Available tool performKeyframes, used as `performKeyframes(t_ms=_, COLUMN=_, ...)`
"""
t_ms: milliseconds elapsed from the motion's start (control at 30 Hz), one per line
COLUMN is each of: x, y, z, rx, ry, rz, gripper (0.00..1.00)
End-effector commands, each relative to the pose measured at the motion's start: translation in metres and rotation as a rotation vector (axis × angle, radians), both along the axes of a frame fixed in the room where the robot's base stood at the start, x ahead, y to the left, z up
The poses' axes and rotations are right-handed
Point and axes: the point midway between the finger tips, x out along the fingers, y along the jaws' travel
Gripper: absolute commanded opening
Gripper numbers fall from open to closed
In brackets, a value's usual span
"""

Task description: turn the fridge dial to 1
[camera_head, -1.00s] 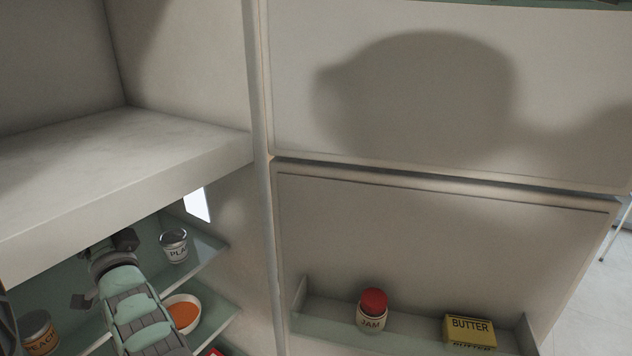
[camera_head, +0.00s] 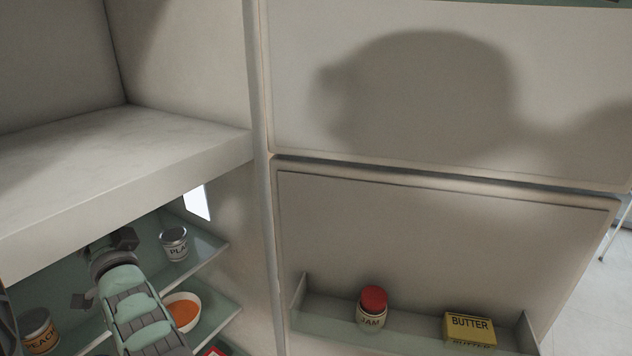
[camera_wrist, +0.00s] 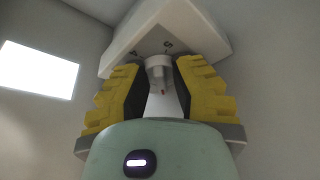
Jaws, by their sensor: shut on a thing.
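The fridge dial (camera_wrist: 159,73) is a small pale knob with a red mark, under a white housing (camera_wrist: 180,20) on the fridge wall. In the head view my arm's end (camera_head: 118,262) reaches into the fridge's upper shelf space; the dial and fingertips are hidden there.
A can (camera_head: 174,244) stands on the glass shelf right of my arm, with a bowl of orange food (camera_head: 183,311) below. A peach jar (camera_head: 40,331) is at left. The open door (camera_head: 430,240) holds a jam jar (camera_head: 372,309) and butter (camera_head: 469,329). A bright panel (camera_wrist: 38,70) is at left.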

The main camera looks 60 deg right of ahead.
Motion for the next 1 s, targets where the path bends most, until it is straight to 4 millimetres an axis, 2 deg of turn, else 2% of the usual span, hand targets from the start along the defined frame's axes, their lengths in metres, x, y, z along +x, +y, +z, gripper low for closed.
performKeyframes(t_ms=467, x=-0.0006, y=-0.0027, z=-0.0004, rx=-0.102, ry=-0.015, rz=-0.005, gripper=0.00)
performKeyframes(t_ms=1000, x=-0.0004, y=-0.0032, z=0.0014, rx=-0.510, ry=-0.033, rz=0.000, gripper=0.00)
